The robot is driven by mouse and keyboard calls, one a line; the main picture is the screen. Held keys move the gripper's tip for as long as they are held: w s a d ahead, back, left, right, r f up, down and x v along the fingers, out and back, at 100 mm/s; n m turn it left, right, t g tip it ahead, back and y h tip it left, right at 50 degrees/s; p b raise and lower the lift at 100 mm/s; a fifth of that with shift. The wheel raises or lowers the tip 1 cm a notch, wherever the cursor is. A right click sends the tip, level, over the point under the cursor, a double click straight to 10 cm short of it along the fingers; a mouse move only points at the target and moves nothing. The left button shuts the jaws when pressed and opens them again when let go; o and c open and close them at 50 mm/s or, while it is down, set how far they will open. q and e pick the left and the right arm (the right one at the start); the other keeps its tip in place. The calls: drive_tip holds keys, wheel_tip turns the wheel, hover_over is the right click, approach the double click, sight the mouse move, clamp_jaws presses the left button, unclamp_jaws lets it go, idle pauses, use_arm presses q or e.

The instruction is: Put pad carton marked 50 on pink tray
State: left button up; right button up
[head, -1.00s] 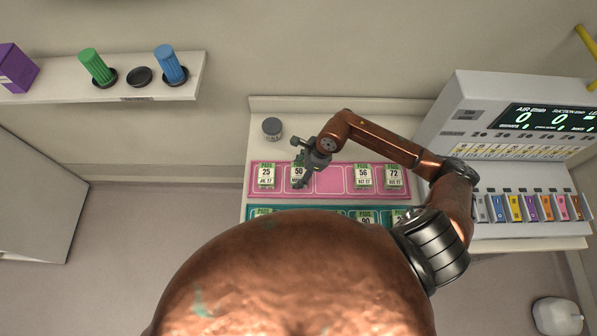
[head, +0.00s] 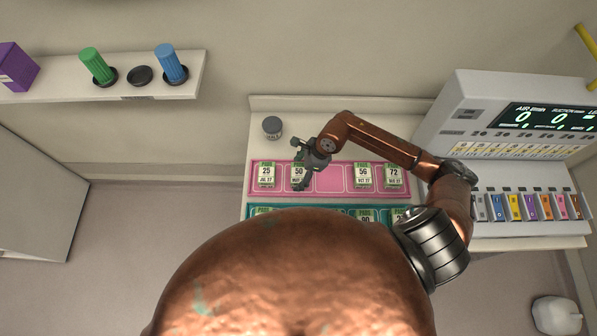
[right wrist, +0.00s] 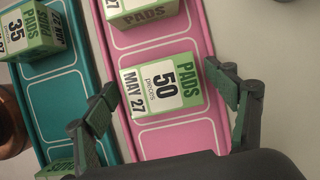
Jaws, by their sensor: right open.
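The pad carton marked 50 (right wrist: 162,85) is green and white and stands in a compartment of the pink tray; in the head view (head: 297,173) my gripper partly covers it. The pink tray (head: 328,181) also shows in the right wrist view (right wrist: 183,138). My right gripper (head: 302,165) is just above the carton. In the right wrist view its fingers (right wrist: 166,100) are open, one on each side of the carton, with the carton between them and not visibly gripped. My left gripper is not in view.
Cartons 25 (head: 265,174), 56 (head: 363,175) and 72 (head: 394,174) stand in the pink tray. A teal tray (right wrist: 75,92) with more cartons lies beside it. A grey-lidded jar (head: 272,128) stands behind. A white machine (head: 465,100) is at right.

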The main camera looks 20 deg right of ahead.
drive_tip(key=b+v, duration=0.2)
drive_tip(key=v, duration=1)
drive_tip(key=shift+b, duration=0.3)
drive_tip(key=shift+r, duration=0.1)
drive_tip(key=shift+s, duration=0.1)
